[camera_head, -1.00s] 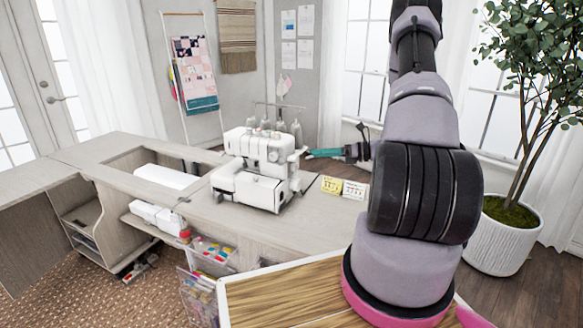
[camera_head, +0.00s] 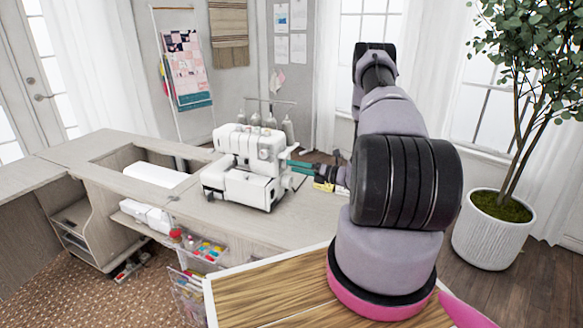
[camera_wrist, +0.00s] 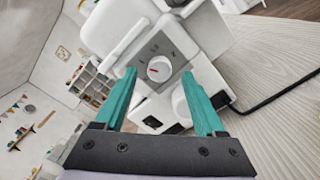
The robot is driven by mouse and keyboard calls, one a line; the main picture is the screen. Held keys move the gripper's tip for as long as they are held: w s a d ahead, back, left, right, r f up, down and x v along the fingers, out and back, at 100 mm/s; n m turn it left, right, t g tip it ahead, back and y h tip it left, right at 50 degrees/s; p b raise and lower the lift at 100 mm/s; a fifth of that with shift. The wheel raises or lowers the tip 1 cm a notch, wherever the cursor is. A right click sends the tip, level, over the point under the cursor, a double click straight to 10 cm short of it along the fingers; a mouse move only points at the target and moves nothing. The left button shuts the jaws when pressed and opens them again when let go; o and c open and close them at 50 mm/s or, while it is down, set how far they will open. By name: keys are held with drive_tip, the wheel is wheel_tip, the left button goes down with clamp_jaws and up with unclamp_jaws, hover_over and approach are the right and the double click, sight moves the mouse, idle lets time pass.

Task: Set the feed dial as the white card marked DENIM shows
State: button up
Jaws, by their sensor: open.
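The white sewing machine (camera_head: 248,165) stands on the cabinet top. In the wrist view, a grey panel on the machine carries a round white dial (camera_wrist: 159,68) with a red mark; the small marks around it are too blurred to read. My gripper (camera_wrist: 159,74) is open, its two teal fingers appearing on either side of the dial; contact is not visible. In the head view, my gripper (camera_head: 297,167) is at the machine's right side. A yellow card (camera_head: 323,187) lies beneath it on the cabinet top. The white card beside it is mostly hidden by my arm.
A white round knob (camera_wrist: 181,103) sits below the dial panel, close to the right finger. A black cord (camera_wrist: 275,95) runs from the machine across the wooden top (camera_head: 220,222). Thread cones (camera_head: 270,120) stand behind the machine. A potted plant (camera_head: 492,240) stands right.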

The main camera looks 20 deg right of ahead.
drive_tip(key=shift+x, duration=1)
drive_tip(key=shift+c, duration=0.4)
clamp_jaws()
drive_tip(key=shift+n, duration=0.3)
drive_tip(key=n, duration=1.1)
drive_tip(key=shift+s, duration=0.1)
drive_tip(key=shift+n, duration=0.3)
